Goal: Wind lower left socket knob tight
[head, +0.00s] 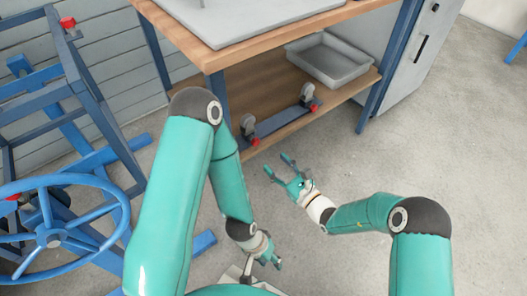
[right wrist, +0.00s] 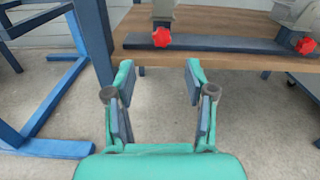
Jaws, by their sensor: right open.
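A dark bar on the bench's lower shelf carries two grey sockets, each with a red knob. The left red knob (head: 256,142) is near the shelf's front edge and also shows in the right wrist view (right wrist: 162,38). The right red knob (head: 313,107) shows there too (right wrist: 306,46). My right gripper (head: 277,164) is open and empty in front of the shelf. In the right wrist view its fingers (right wrist: 159,80) point toward the left knob, apart from it. My left gripper (head: 269,259) hangs low over the floor by my base; its jaws are too small to judge.
The wooden lower shelf (head: 275,112) also holds a grey tray (head: 328,60). Blue bench legs (right wrist: 93,40) stand at the shelf's ends. A blue frame with a handwheel (head: 55,240) and red knobs (head: 69,23) is at left. The floor (head: 400,155) at right is clear.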

